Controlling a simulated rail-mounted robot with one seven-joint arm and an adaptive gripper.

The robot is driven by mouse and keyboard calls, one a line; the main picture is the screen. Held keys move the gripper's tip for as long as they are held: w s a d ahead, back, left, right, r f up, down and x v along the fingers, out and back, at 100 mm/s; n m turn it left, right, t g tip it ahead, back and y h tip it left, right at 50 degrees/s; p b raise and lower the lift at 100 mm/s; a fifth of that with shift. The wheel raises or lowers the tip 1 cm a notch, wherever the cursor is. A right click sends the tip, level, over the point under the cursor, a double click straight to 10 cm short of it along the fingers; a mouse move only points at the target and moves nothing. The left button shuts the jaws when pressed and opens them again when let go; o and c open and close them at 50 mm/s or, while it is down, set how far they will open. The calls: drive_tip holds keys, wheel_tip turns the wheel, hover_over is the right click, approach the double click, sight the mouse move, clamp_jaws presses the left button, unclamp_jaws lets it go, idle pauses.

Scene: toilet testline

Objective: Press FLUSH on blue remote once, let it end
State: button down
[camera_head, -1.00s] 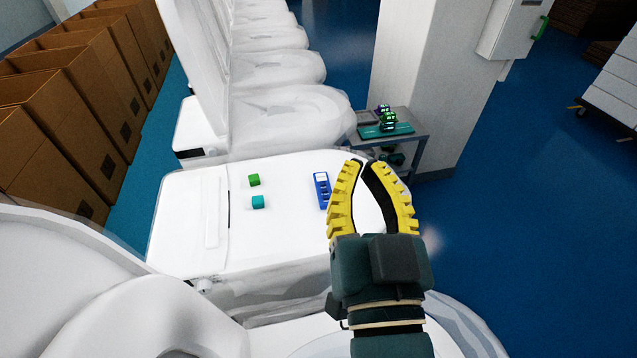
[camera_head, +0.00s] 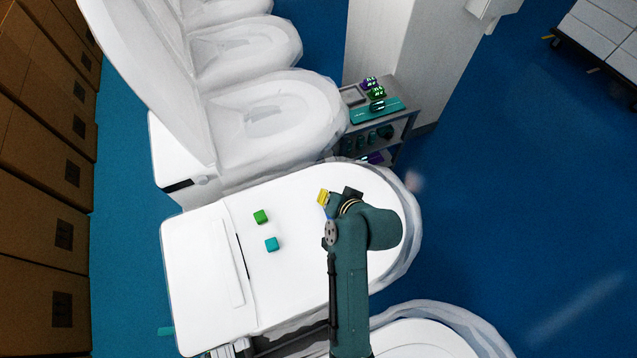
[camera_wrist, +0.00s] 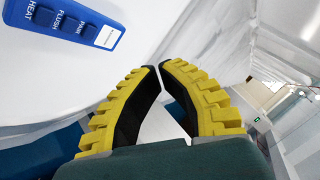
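The blue remote (camera_wrist: 68,30) lies on the white closed toilet lid, seen at the upper left of the wrist view. Its keys labelled HEAT, FLUSH and PAIR show, with the FLUSH key (camera_wrist: 62,25) in the middle and a white label at one end. In the head view only a sliver of the remote (camera_head: 329,213) shows beside my wrist. My gripper (camera_wrist: 160,65) has yellow ribbed fingers with tips brought nearly together and nothing between them. It is apart from the remote, to its right in the wrist view. In the head view my gripper (camera_head: 323,197) is mostly hidden by my wrist.
A small cart (camera_head: 405,120) with devices stands behind. More wrapped toilets line the back, and cardboard boxes (camera_head: 45,190) stand at left.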

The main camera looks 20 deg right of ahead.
drive_tip(key=shift+s+d+r, duration=0.2)
drive_tip(key=shift+s+d, duration=0.25)
drive_tip(key=shift+s, duration=0.1)
drive_tip(key=shift+s+d+r, duration=0.2)
drive_tip(key=shift+s+d, duration=0.25)
drive_tip(key=shift+s, duration=0.05)
drive_tip(key=shift+f, duration=0.1)
wheel_tip(320, 180, down, 8)
drive_tip(key=b, duration=0.7)
drive_tip(key=shift+f+b, duration=0.3)
drive_tip(key=shift+f, duration=0.4)
drive_tip(key=shift+f, duration=0.5)
idle(0.6)
